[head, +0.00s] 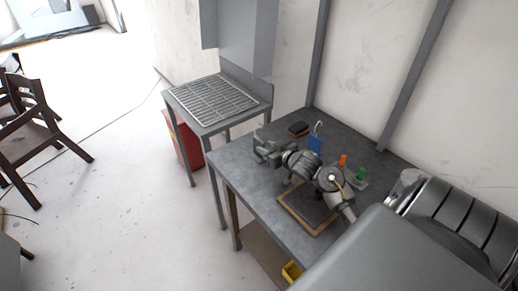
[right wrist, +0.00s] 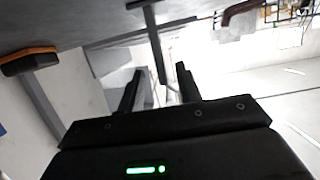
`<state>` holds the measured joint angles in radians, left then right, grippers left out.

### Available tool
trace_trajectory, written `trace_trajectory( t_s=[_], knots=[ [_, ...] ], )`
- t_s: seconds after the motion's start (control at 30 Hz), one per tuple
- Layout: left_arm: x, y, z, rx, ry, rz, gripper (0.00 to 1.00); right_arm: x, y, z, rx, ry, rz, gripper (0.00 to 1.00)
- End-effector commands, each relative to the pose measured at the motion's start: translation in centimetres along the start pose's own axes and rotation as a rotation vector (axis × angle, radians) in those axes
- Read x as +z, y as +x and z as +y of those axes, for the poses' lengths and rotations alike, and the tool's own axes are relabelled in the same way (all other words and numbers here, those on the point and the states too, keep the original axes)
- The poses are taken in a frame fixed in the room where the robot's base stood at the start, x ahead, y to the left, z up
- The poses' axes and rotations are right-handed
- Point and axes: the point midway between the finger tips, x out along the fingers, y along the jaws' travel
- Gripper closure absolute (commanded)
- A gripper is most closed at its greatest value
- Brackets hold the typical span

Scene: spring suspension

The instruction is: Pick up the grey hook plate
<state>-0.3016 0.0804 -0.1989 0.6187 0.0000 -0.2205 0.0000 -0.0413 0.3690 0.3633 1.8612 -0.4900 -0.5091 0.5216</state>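My right gripper (head: 260,147) is over the left part of the grey table (head: 241,171) in the head view. Its fingers stand apart in the right wrist view (right wrist: 160,88), with nothing between them. A small blue piece (head: 315,144) with a pale hook on top stands behind my right arm, to the right of the gripper. A small grey plate (head: 360,184) lies farther right, beside an orange piece (head: 343,160) and a green piece (head: 361,174). I cannot tell whether this is the hook plate; my arm hides part of the table. My left gripper is not in view.
A black and orange block (head: 298,129) lies near the back edge; it also shows in the right wrist view (right wrist: 28,61). A wood-framed dark tray (head: 287,209) lies at the front under my arm. A rack table (head: 205,122) stands left. The table's left front is bare.

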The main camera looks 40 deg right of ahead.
Motion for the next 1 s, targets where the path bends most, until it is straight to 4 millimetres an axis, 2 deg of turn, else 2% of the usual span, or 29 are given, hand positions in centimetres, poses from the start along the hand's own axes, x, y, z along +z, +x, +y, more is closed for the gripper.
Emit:
trace_trajectory(
  t_s=[0.23, 0.53, 0.83, 1.0],
  knots=[
    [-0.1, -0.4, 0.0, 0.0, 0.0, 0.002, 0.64, -0.1, 0.9, -0.1, -0.001, 0.003, 0.0, 0.65],
    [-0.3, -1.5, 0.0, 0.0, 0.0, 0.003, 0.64, 0.3, 4.9, -0.2, -0.001, 0.002, 0.001, 0.65],
    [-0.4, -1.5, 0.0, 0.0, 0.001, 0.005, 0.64, 0.4, 5.4, -0.1, 0.0, -0.001, 0.0, 0.65],
    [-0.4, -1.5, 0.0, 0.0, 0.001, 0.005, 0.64, 0.4, 5.4, -0.1, -0.001, 0.0, 0.0, 0.86]
  ],
)
